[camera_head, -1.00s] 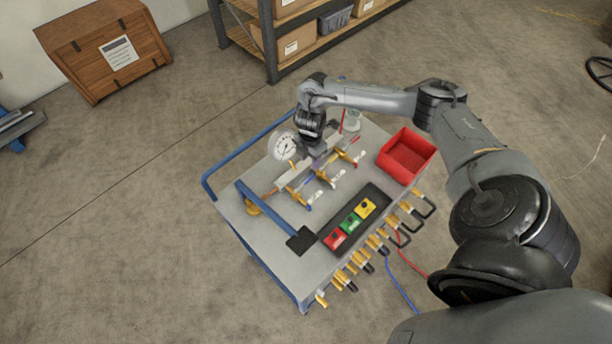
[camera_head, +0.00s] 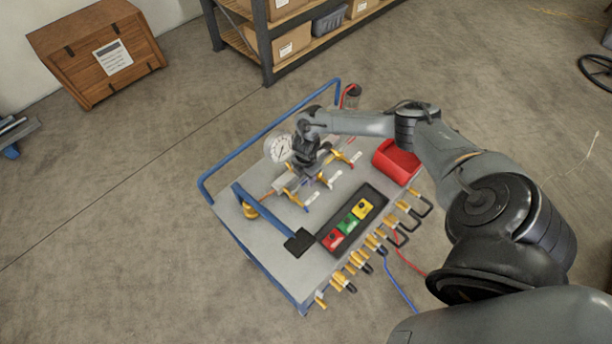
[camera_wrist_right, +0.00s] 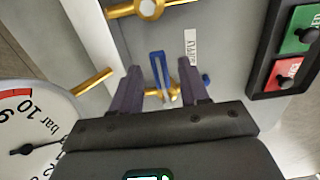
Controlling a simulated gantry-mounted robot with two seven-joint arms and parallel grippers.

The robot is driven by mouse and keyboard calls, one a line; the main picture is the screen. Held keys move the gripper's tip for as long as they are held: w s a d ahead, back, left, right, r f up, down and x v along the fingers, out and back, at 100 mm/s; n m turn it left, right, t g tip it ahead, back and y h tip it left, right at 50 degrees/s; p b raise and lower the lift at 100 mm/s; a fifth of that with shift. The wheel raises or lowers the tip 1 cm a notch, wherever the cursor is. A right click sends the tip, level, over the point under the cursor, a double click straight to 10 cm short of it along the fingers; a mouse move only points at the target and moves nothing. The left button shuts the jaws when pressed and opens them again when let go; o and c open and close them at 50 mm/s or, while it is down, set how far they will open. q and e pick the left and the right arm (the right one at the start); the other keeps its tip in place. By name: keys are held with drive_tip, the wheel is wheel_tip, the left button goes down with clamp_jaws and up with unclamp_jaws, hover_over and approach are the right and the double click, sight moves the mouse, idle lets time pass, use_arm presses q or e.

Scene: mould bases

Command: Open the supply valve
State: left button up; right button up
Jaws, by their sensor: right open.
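In the right wrist view, a blue lever handle (camera_wrist_right: 158,66) stands on a brass valve (camera_wrist_right: 165,93), beside a white label (camera_wrist_right: 190,48) that seems to read SUPPLY. The lever looks crosswise to the brass pipe. My right gripper (camera_wrist_right: 160,82) is open, with one dark finger on each side of the lever; I cannot tell whether either touches it. In the head view, my right gripper (camera_head: 304,168) is over the row of brass valves (camera_head: 297,199) and partly hides them. A round white gauge (camera_head: 279,148) stands just left of it. My left gripper is not in view.
The valves sit on a grey cart top (camera_head: 283,262) with a blue rail (camera_head: 262,137). A black panel with red, green and yellow buttons (camera_head: 349,223) lies in front. A red bin (camera_head: 397,162) is at the right. Another brass valve (camera_wrist_right: 148,8) is close above the fingers.

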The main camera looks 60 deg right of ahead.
drive_tip(key=shift+c, duration=0.4)
clamp_jaws()
